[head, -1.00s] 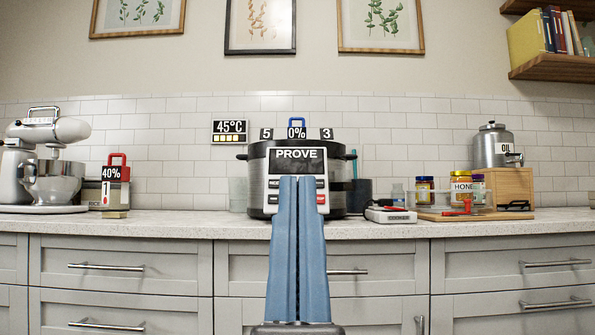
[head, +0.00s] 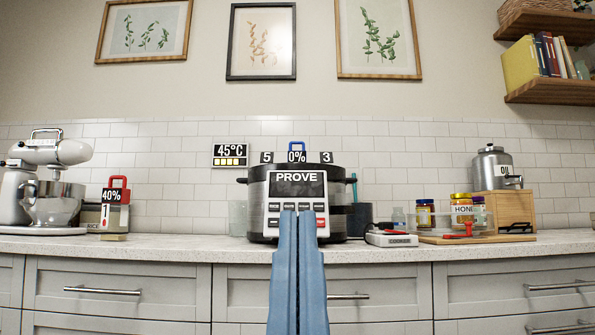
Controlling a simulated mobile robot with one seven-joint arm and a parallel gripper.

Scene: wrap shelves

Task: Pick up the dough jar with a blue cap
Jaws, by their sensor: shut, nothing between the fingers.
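I see no jar marked as dough.
The counter (head: 180,247) runs above grey drawers. A honey jar (head: 461,210) and a purple-labelled jar (head: 478,213) stand near a wooden box (head: 515,210). A white scale (head: 391,239) is right of the cooker. A mixer (head: 50,190) stands far left.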

